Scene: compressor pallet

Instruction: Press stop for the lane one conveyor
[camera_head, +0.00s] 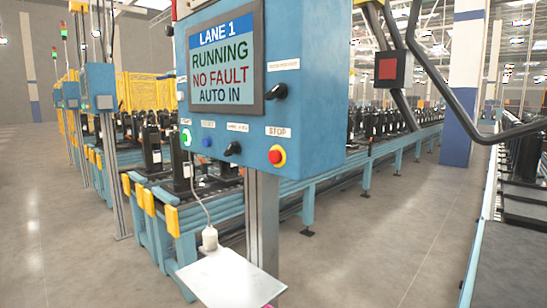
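The lane 1 control box (310,120) is blue and stands on a grey post (262,225). Its screen (221,62) reads LANE 1, RUNNING, NO FAULT, AUTO IN. The stop button (277,156) is a red knob on a yellow ring, at the lower right of the panel face under a STOP label (278,132). A lit green button (187,138) sits at the lower left. The lane conveyor (330,190) is blue and carries several dark compressors behind the box. My gripper is not in view, and nothing covers the stop button.
A blue button (207,142) and a black selector (232,148) sit left of the stop button. A black rotary switch (276,91) is above it. A pale shelf (232,280) with a white plug sticks out below. Open floor (400,245) lies to the right.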

